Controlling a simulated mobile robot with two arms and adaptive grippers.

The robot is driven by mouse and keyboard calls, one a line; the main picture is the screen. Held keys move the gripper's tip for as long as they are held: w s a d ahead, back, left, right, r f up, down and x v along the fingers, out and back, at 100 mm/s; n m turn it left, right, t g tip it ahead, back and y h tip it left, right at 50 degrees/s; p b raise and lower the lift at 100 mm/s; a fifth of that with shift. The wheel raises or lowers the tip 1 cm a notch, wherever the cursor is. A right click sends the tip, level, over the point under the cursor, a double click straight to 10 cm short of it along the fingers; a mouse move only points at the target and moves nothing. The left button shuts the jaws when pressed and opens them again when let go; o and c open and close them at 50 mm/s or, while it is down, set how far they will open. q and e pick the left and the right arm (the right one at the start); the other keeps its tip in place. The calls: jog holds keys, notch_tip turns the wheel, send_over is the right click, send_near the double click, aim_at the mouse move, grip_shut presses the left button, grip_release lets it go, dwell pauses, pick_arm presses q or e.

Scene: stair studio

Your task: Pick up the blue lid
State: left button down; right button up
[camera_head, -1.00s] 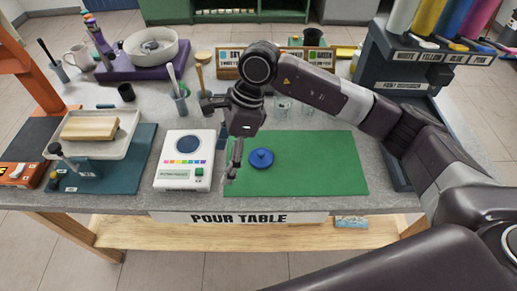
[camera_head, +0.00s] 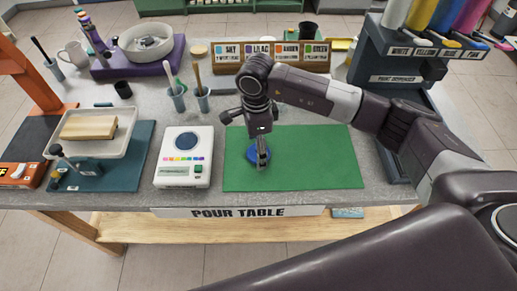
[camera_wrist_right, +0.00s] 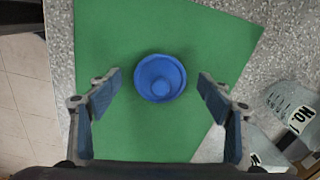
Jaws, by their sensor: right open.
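The blue lid (camera_head: 252,156) lies on the green mat (camera_head: 310,165) on the table. In the right wrist view the lid (camera_wrist_right: 160,78) lies between and beyond the two fingers of my right gripper (camera_wrist_right: 160,92), touching neither. The gripper is open and empty, pointing down above the mat. My left gripper does not show in these frames.
A white scale (camera_head: 184,156) stands left of the mat. Cups with tools (camera_head: 202,98) and labelled colour cards (camera_head: 270,56) are behind. A paint dispenser (camera_head: 395,85) stands at the right. The mat's right part is clear.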

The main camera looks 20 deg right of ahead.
jog(key=c, duration=0.9)
jog(key=shift+r, duration=0.1)
